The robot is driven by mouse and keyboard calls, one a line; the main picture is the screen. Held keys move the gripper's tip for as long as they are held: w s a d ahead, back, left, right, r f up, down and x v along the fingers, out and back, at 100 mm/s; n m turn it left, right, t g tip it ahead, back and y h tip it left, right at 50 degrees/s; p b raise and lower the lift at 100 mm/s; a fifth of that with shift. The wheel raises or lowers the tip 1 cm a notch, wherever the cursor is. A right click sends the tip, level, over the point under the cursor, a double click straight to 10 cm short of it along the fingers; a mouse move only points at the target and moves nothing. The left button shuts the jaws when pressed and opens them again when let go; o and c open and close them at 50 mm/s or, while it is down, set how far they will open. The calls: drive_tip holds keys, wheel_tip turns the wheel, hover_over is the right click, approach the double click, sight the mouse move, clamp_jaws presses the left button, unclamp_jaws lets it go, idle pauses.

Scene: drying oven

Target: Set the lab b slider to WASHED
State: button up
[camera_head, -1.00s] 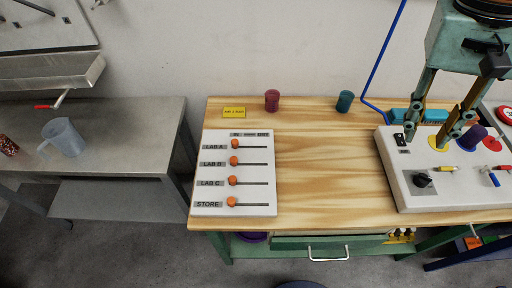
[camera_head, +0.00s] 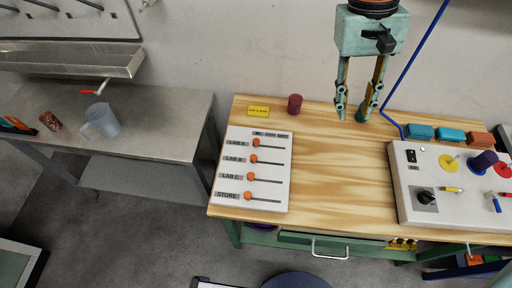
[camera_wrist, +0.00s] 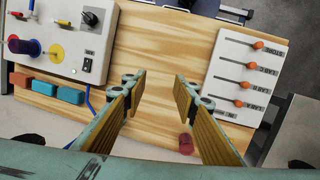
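The white slider panel (camera_head: 233,178) lies on the left of the wooden bench. It has several slots, labelled LAB A, LAB B, LAB C and STORE. The orange lab b knob (camera_head: 254,158) is at the left end of its slot, as are the other knobs; the header labels above are too small to read surely. In the wrist view the panel is at the upper right, with the lab b knob (camera_wrist: 245,85). My gripper (camera_head: 351,114) is open and empty above the back of the bench, right of the panel. Its spread fingers also show in the wrist view (camera_wrist: 158,84).
A control box (camera_head: 409,216) is on the right. Bare wood lies between panel and box.

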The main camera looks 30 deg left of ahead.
drive_tip(key=s+a+f+n+p, duration=0.1)
drive_tip(key=a+f+n+p, duration=0.15)
drive_tip(key=a, duration=0.45)
drive_tip(key=s+a+f+n+p, duration=0.1)
drive_tip(key=a+n+p, duration=0.15)
drive_tip(key=a, duration=0.55)
drive_tip(key=n+h+p, duration=0.2)
drive_tip(key=n+p, duration=0.1)
drive_tip(key=p, duration=0.3)
approach(253, 156)
drive_tip(key=w+v, duration=0.1)
drive_tip(key=v, duration=0.4)
drive_tip(key=shift+d+r+g, duration=0.15)
drive_tip(key=shift+g, duration=0.25)
drive_tip(key=shift+s+d, duration=0.1)
drive_tip(key=shift+a+p+x, duration=0.2)
drive_tip(key=shift+p+x, duration=0.85)
drive_tip(key=shift+x, duration=5.8)
clamp_jaws()
